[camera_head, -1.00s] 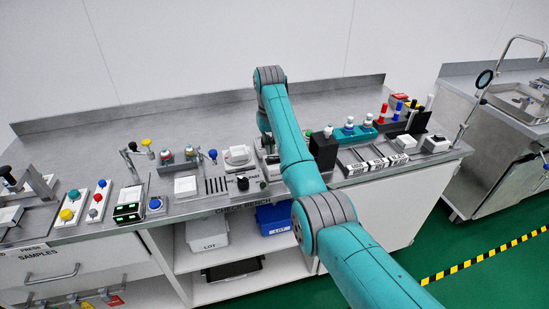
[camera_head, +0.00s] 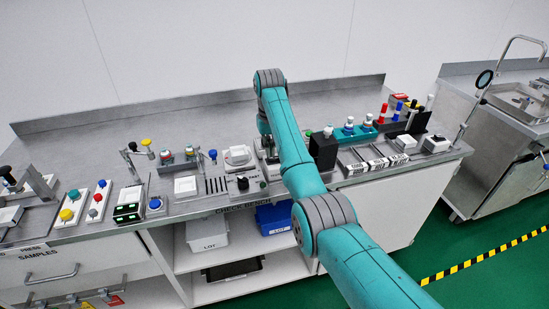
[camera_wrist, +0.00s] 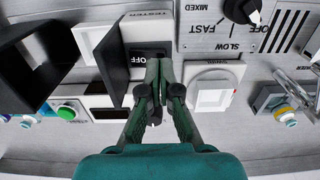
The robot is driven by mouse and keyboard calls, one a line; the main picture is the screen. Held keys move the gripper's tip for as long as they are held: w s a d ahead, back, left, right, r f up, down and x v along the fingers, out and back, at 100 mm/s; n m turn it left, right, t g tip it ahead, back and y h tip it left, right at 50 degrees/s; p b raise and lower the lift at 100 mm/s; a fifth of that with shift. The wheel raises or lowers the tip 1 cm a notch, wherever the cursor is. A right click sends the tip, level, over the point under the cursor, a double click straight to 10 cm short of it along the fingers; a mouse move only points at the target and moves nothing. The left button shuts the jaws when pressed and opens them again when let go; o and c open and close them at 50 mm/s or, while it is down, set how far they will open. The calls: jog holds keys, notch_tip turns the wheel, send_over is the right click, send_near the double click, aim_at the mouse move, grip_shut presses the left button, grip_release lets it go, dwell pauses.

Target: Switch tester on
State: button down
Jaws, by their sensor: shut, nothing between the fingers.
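The tester (camera_wrist: 151,27) is a pale block with a TESTER label on its top edge, upper middle of the wrist view. Its dark rocker switch (camera_wrist: 138,60) shows the word OFF. My gripper (camera_wrist: 160,68) is shut and empty. Its fingertips overlap the lower right of the switch in the picture; I cannot tell whether they touch it. In the head view my arm hides most of the tester, and my gripper (camera_head: 264,128) hangs over that part of the bench.
In the wrist view a dark upright box (camera_wrist: 38,62) stands left of the tester. A white square-framed unit (camera_wrist: 213,88) lies close to its right, with a FAST/SLOW knob (camera_wrist: 241,10) above. A green button (camera_wrist: 67,113) is lower left.

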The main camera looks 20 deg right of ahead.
jog(key=shift+f, duration=0.85)
dwell(0.5)
jog(key=shift+s, duration=0.15)
